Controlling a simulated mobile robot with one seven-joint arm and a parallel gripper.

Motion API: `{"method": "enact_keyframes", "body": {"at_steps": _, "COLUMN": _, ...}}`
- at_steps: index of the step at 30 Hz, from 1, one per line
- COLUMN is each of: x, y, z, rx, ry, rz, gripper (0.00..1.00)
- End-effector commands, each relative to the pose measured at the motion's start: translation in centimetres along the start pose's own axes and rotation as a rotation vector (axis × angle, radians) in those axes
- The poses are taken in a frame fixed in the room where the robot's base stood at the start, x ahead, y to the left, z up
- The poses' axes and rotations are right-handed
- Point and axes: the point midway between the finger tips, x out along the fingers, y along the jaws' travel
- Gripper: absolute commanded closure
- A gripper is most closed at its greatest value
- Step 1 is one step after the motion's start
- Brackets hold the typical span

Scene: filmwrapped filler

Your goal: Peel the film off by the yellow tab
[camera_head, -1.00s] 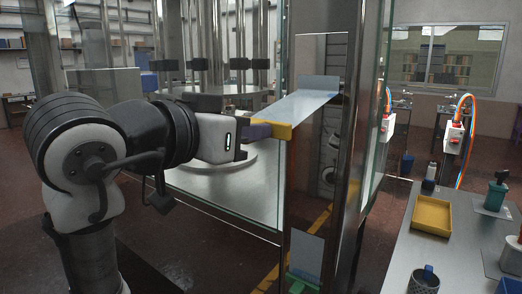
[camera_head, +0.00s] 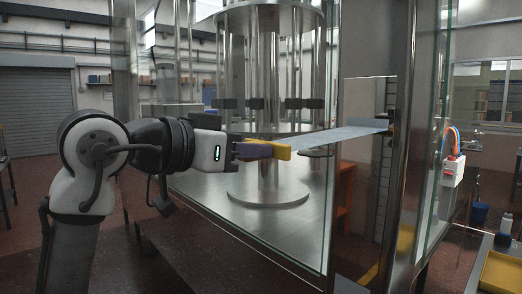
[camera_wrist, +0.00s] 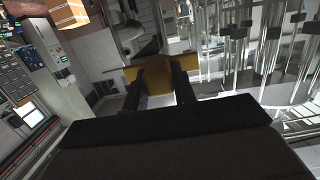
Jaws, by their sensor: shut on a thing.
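My gripper (camera_head: 262,151) is shut on the yellow tab (camera_head: 281,151) in the head view. A pale blue, translucent film (camera_head: 335,137) runs from the tab to the right, slightly upward. The film hangs in the air between tab and panel. In the wrist view the tab (camera_wrist: 212,66) lies across my dark fingers (camera_wrist: 158,88); the film's attached end cannot be made out there.
The glass-walled machine with its round metal carousel (camera_head: 268,198) stands behind my gripper. A metal post (camera_head: 403,150) rises right of the panel. A bench with a yellow tray (camera_head: 500,270) is at the lower right. Floor is open at the left.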

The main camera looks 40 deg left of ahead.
Motion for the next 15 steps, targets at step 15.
{"method": "enact_keyframes", "body": {"at_steps": 15, "x": -3.4, "y": -1.4, "z": -1.9, "rx": -0.001, "ry": 0.001, "rz": -0.002, "gripper": 1.00}}
